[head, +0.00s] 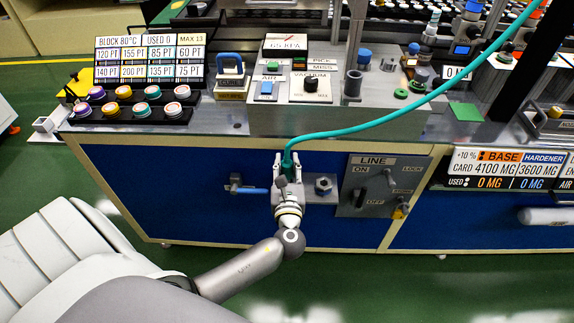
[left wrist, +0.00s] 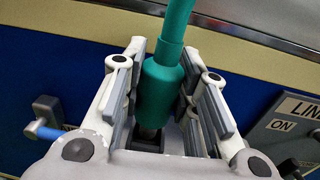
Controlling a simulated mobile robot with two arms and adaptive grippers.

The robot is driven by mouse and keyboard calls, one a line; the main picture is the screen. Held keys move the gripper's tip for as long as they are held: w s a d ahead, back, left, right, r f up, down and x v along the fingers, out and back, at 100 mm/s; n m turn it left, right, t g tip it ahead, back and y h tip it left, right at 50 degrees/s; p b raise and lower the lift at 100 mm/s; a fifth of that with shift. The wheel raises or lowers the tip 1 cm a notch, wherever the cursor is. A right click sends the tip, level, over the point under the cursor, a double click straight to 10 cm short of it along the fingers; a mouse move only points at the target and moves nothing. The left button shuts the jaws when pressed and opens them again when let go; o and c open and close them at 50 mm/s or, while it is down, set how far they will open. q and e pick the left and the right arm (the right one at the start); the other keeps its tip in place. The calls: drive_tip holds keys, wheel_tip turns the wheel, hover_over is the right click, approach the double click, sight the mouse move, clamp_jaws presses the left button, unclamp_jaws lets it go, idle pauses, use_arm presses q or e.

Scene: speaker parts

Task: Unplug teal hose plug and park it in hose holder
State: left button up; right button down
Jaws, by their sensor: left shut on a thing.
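The teal hose plug (head: 288,162) is at the blue front panel of the bench, and the teal hose (head: 372,120) rises from it and runs up to the right. My left gripper (head: 291,163) is shut on the plug. In the left wrist view the teal plug (left wrist: 161,90) sits between the two grey finger pads of the left gripper (left wrist: 172,105). A short dark stem shows below it; whether it sits in a socket is hidden. A grey upright tube (head: 352,86) stands on the bench top; I cannot tell whether it is the hose holder. My right gripper is out of view.
Further right is the grey LINE switch plate (head: 375,190). The vacuum control box (head: 310,88) stands above on the bench.

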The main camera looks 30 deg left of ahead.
use_arm(q)
drive_tip(key=shift+f+b, duration=0.75)
drive_tip(key=shift+f, duration=0.35)
drive_tip(key=o, duration=1.1)
drive_tip(key=v, duration=1.2)
